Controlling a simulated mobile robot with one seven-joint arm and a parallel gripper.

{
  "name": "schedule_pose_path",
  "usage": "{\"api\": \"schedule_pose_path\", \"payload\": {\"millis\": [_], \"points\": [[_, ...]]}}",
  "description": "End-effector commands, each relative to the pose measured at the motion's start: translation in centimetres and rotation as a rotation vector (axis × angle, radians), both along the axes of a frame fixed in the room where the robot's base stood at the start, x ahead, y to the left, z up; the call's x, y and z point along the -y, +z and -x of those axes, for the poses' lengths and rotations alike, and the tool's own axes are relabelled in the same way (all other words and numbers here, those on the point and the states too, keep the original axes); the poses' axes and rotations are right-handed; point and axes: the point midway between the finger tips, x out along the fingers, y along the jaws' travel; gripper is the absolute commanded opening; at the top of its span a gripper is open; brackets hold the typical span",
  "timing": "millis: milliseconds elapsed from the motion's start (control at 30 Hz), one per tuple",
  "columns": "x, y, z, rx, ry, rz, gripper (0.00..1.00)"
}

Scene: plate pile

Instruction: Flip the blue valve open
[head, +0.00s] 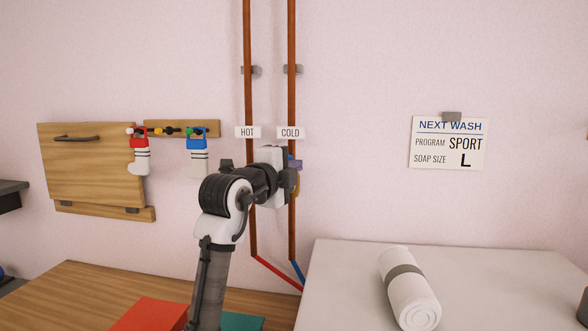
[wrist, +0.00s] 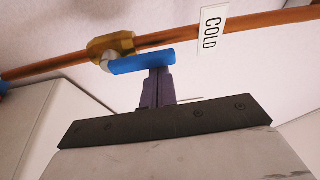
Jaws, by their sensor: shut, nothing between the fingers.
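The blue valve handle (wrist: 143,62) is a flat lever on a brass valve body (wrist: 108,45), set in the copper cold pipe (wrist: 265,25). In the wrist view the lever lies nearly along the pipe, at a slight angle to it. My gripper (wrist: 158,72) is shut and empty, its purple fingertips right at the lever's lower edge, near its free end. I cannot tell whether they touch. In the head view my gripper (head: 294,164) is at the cold pipe (head: 292,90), below the COLD label. My arm hides most of the valve there.
The hot pipe (head: 248,90) runs close to the left of the cold pipe. A white surface (head: 340,285) with a rolled towel (head: 410,290) is at right. A wooden counter (head: 75,290) is at left. Hooks with socks (head: 198,160) and a wooden panel (head: 85,165) are on the wall.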

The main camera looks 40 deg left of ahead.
Motion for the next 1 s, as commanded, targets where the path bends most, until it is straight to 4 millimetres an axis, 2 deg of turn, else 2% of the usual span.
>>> {"api": "schedule_pose_path", "payload": {"millis": [133,233,500,700,833,1000], "points": [[0.1,-0.1,0.7,0.002,0.000,-0.002,0.00],[0.4,-0.2,2.0,0.001,0.001,-0.003,0.00],[1.7,-0.4,8.0,0.001,0.002,-0.002,0.00],[2.5,-0.3,11.7,0.002,0.002,-0.001,0.00],[2.8,-0.2,13.0,0.001,0.001,0.000,0.00],[3.0,-0.2,13.5,0.000,0.000,0.000,0.00]]}}
